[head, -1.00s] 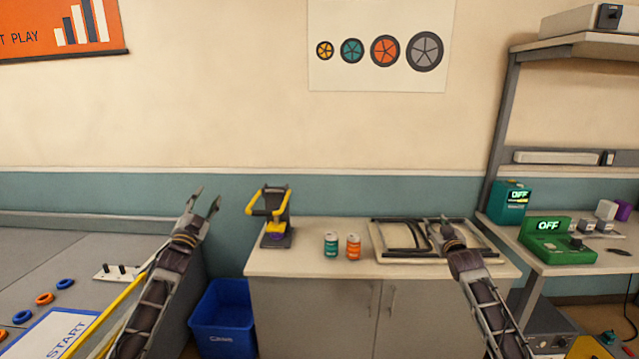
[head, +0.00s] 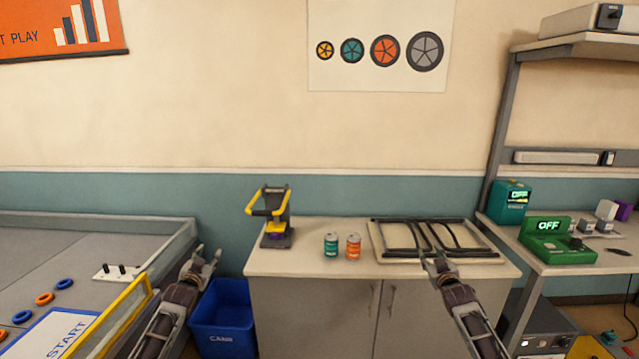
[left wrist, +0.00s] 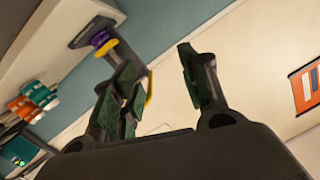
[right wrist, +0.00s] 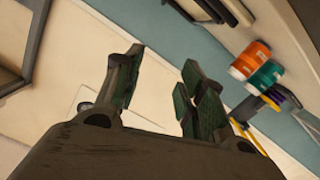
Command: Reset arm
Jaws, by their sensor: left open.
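My left gripper (head: 208,253) is open and empty, above the floor between the grey play field and the cabinet, near the blue bin. Its spread fingers also show in the left wrist view (left wrist: 160,75). My right gripper (head: 436,257) is in front of the cabinet top's right part, overlapping the front edge of the dark-framed tray in the picture. In the right wrist view (right wrist: 160,75) its fingers stand apart with nothing between them.
On the cabinet top (head: 300,262) stand a yellow-and-black press (head: 270,215), a teal can (head: 331,245), an orange can (head: 353,246) and the tray (head: 480,257). A blue bin (head: 222,318) stands left of the cabinet. A workbench (head: 590,265) with a green device (head: 556,240) is at right.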

